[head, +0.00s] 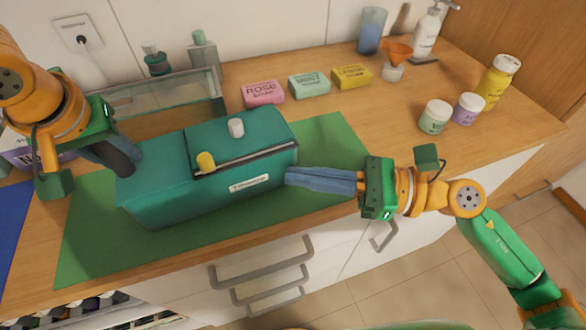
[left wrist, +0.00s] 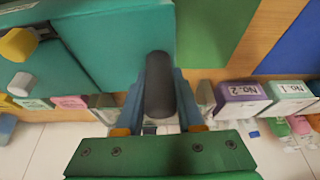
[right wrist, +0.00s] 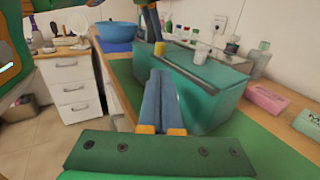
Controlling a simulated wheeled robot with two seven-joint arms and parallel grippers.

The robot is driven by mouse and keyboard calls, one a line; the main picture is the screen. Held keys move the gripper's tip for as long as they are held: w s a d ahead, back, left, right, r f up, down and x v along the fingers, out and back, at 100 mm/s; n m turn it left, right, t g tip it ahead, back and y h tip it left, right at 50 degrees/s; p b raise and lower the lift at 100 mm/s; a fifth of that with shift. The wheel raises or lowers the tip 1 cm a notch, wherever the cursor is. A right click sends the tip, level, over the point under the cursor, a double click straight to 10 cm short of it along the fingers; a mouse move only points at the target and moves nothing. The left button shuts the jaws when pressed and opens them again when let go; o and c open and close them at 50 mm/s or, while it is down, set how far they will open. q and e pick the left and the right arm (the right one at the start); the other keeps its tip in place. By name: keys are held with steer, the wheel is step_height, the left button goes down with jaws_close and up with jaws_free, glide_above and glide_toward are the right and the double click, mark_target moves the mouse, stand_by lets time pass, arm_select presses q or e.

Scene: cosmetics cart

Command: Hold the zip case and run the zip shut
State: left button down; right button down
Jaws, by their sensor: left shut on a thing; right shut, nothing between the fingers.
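The teal zip case (head: 160,195) sits on the green mat. A dark zip line (head: 250,160) with a pale edge runs along its top toward the right end. A yellow tab (head: 205,161) stands at the left end of this line, and a white knob (head: 236,127) stands on the top behind it. My left gripper (head: 125,163) is shut on a dark rounded grip (left wrist: 160,85) at the case's left end. My right gripper (head: 290,175) is shut and empty, its tips by the case's front right corner, below the zip line. I cannot tell whether they touch the case.
The green mat (head: 90,255) lies near the counter's front edge. Pink (head: 263,92), mint (head: 309,85) and yellow (head: 352,76) soap boxes stand behind. Jars (head: 434,117) and a yellow bottle (head: 498,82) are at right. A clear bin (head: 170,92) is behind the case.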

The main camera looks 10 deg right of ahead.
arm_select(q)
steer(key=shift+c, duration=2.2)
jaws_free()
arm_select(e)
steer(key=v, duration=0.3)
